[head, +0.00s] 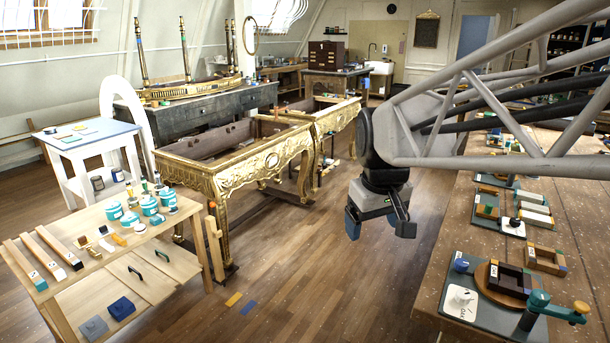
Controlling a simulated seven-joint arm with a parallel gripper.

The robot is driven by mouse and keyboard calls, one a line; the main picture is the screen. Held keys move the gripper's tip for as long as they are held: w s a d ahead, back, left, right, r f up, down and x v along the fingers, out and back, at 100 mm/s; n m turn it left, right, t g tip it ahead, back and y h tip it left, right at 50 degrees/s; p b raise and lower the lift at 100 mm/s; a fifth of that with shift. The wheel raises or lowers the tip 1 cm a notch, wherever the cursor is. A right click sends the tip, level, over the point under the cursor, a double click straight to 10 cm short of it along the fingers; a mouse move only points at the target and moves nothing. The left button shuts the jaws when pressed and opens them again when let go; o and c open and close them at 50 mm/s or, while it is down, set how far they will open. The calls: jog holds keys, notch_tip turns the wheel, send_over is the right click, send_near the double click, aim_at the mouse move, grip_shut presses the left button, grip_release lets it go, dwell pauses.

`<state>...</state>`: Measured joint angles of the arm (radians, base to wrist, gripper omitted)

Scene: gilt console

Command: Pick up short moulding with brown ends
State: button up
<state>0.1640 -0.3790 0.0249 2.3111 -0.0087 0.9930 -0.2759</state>
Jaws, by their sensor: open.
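My gripper (379,222) hangs in mid-air over the wooden floor, between the left worktable and the right workbench. Its two fingers are apart with nothing between them. I cannot make out for certain which piece is the short moulding with brown ends. Pale strips lie on the left worktable (190,240): one has a blue end (24,264), another a dark end (59,248). Pale bars (535,208) lie in wooden holders on the right workbench (440,280). My gripper touches none of these.
Teal-labelled jars (150,206) crowd the left worktable. Gilt consoles (235,190) stand behind it. A round-based wooden fixture (508,280) and a teal-handled tool (540,302) sit at the right bench's near end. The floor (320,270) between is mostly clear.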

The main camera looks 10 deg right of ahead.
jog(key=w+d+r+n+g, duration=0.1)
jog(key=w+d+r+n, duration=0.2)
jog(key=w+d, duration=2.1)
jog(key=n+g, duration=0.1)
jog(key=n, duration=0.3)
send_over(531, 206)
jog(key=f, duration=1.8)
jog(key=shift+w+a, duration=0.2)
jog(key=shift+a, duration=0.1)
jog(key=shift+s+d+f, duration=0.1)
jog(key=shift+s+d, duration=0.05)
jog(key=shift+d, duration=0.3)
jog(key=shift+f, duration=0.1)
jog(key=shift+f, duration=1.25)
